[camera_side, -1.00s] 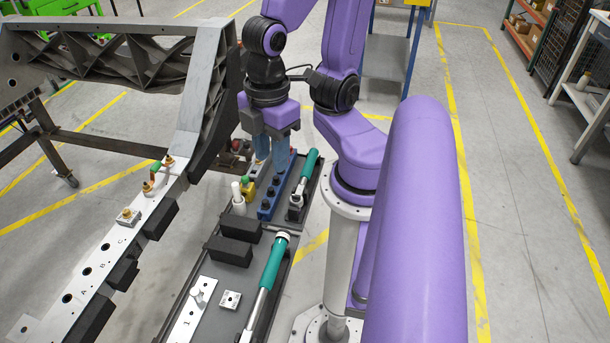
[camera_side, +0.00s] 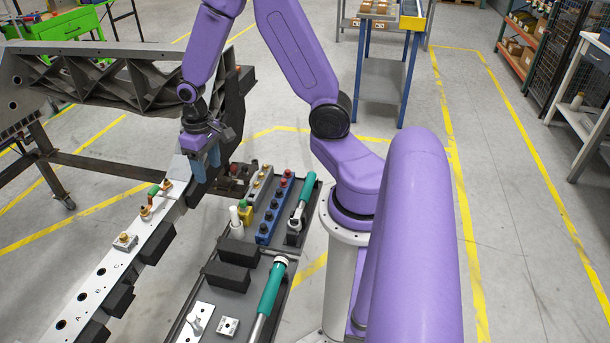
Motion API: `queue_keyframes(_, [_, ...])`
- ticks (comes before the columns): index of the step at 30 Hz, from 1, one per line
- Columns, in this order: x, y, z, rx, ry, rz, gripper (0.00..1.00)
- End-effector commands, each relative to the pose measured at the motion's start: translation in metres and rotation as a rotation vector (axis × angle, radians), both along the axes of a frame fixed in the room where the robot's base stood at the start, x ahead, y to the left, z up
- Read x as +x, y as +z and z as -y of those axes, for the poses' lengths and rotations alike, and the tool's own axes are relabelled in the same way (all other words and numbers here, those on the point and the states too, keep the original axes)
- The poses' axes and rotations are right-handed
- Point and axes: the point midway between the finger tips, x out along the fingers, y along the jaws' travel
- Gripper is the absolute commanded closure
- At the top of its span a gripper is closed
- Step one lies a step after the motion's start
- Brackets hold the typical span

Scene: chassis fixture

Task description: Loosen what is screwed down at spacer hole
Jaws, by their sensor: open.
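My gripper (camera_side: 205,164), with blue fingers, is open near the upper end of the pale chassis rail (camera_side: 98,278). I see nothing held between the fingers, though the view there is small. A small light block with a brass-coloured fastener (camera_side: 124,239) sits on the rail, well to the lower left of my gripper. Two more brass-coloured fittings (camera_side: 147,210), with a green piece beside them, stand further up the rail. Holes marked A, B and C run along the lower rail. I cannot read a label for the spacer hole.
A dark tray right of the rail holds a blue socket rack (camera_side: 268,222), a grey rack (camera_side: 259,187), a yellow piece (camera_side: 246,213) and a teal-handled tool (camera_side: 307,190). A nearer tray holds a longer teal-handled tool (camera_side: 271,287) and black blocks (camera_side: 228,276). A dark frame rises behind my gripper.

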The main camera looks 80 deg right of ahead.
Motion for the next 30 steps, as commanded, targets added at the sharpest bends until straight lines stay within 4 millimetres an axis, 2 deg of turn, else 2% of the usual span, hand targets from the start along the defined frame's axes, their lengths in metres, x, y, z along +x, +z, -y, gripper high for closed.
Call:
queue_keyframes(1, [0.005,-0.012,0.021,0.000,-0.082,-0.007,0.43])
queue_keyframes(5, [0.012,-0.041,0.072,0.001,-0.280,-0.011,0.43])
queue_keyframes(11, [-0.001,-0.089,0.151,0.003,-0.583,-0.015,0.43])
queue_keyframes(15, [-0.027,-0.124,0.202,0.004,-0.796,-0.015,0.43])
queue_keyframes(17, [-0.042,-0.140,0.221,0.006,-0.886,-0.017,0.43])
queue_keyframes(21, [-0.083,-0.176,0.260,0.009,-1.097,-0.019,0.43])
queue_keyframes(27, [-0.141,-0.219,0.289,0.011,-1.346,-0.019,0.43])
queue_keyframes(30, [-0.160,-0.231,0.295,0.012,-1.420,-0.018,0.43])
